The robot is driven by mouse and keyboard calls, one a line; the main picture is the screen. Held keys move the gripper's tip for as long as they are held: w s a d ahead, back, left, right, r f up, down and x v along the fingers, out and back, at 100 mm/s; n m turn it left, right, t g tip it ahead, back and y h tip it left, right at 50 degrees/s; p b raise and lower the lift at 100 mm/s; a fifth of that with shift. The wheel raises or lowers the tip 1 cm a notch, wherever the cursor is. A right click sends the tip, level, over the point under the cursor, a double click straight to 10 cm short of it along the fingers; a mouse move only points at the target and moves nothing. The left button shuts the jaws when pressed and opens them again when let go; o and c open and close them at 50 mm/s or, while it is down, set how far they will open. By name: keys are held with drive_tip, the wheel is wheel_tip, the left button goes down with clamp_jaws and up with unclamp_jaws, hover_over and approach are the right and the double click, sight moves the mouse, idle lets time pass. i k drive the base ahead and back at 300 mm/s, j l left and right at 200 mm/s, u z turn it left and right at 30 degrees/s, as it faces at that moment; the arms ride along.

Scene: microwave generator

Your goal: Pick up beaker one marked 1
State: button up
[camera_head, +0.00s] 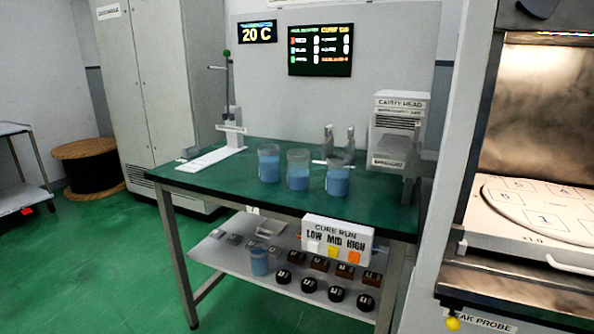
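Three clear beakers with blue liquid stand upright in a row near the front of the green-topped table (225,172): a left beaker (268,168), a middle beaker (298,175) and a right beaker (338,180). Any numbers on them are too small to read, so I cannot tell which is marked 1. Another blue beaker (259,262) stands on the lower shelf (215,252). My gripper is not in view.
A white stand (230,130) is on the table's left, a two-post fixture (328,145) behind the beakers, and a grey "cavity head" unit (398,125) at right. A "cure run" button box (337,240) hangs in front.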

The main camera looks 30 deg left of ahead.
sight(298, 160)
drive_tip(key=j+z, duration=0.1)
drive_tip(key=j, duration=0.55)
drive_tip(key=j+z, duration=0.1)
drive_tip(key=j, duration=0.6)
drive_tip(key=j+z, duration=0.1)
drive_tip(key=j, duration=0.55)
drive_tip(key=j+z, duration=0.15)
drive_tip(key=j, duration=0.5)
drive_tip(key=k+j+z, duration=0.1)
drive_tip(key=j, duration=0.55)
drive_tip(key=k+j+z, duration=0.1)
drive_tip(key=j, duration=0.6)
drive_tip(key=k+j+z, duration=0.1)
drive_tip(key=j, duration=0.5)
drive_tip(key=k+j+z, duration=0.1)
drive_tip(key=j, duration=0.55)
